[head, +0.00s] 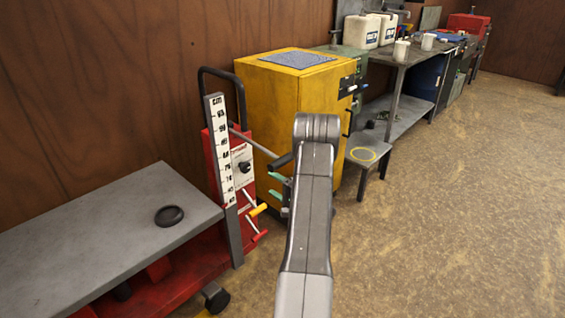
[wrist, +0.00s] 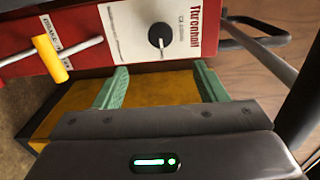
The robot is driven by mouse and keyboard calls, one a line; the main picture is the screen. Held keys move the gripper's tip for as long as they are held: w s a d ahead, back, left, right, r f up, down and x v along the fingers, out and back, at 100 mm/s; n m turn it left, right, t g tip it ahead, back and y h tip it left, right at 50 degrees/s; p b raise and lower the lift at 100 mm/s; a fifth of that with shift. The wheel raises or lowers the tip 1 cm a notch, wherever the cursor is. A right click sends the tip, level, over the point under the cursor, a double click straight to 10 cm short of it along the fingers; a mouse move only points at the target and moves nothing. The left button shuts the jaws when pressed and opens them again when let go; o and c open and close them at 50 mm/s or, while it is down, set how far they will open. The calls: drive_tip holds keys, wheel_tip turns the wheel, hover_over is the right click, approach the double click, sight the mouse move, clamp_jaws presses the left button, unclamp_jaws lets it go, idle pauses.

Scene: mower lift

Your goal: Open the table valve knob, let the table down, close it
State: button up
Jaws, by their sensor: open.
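The lift table (head: 95,235) stands at the left with a grey top, and its red panel (head: 218,172) rises at its right end. A black valve knob (head: 245,167) sits on a white label on that panel; it also shows in the wrist view (wrist: 157,37), with a pale pointer mark. My gripper (head: 269,184) is open and empty, right of the panel in the head view. In the wrist view its green fingers (wrist: 161,67) point at the panel, with the knob ahead, sideways between the tips and apart from them.
A height scale (head: 219,150) stands at the table's corner. A yellow-gripped lever (head: 258,210) and a red one (head: 260,236) stick out below the knob. A black disc (head: 169,215) lies on the table top. A yellow cabinet (head: 270,110) stands behind my arm. Floor at right is clear.

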sight(247, 168)
drive_tip(key=b+x, duration=0.1)
drive_tip(key=x, duration=1.2)
drive_tip(key=shift+w+a, duration=0.2)
drive_tip(key=shift+a, duration=0.1)
drive_tip(key=shift+d, duration=0.1)
drive_tip(key=p+v, duration=0.1)
drive_tip(key=v, duration=1.3)
drive_tip(key=b+x, duration=0.1)
drive_tip(key=x, duration=1.3)
drive_tip(key=shift+a, duration=0.2)
drive_tip(key=shift+d+n+b, duration=0.15)
drive_tip(key=shift+n+b, duration=0.25)
drive_tip(key=shift+n, duration=0.8)
drive_tip(key=n+b, duration=0.2)
drive_tip(key=n, duration=0.4)
drive_tip(key=n+b, duration=0.1)
drive_tip(key=n, duration=0.4)
drive_tip(key=shift+n+b, duration=0.75)
drive_tip(key=shift+n, duration=1.55)
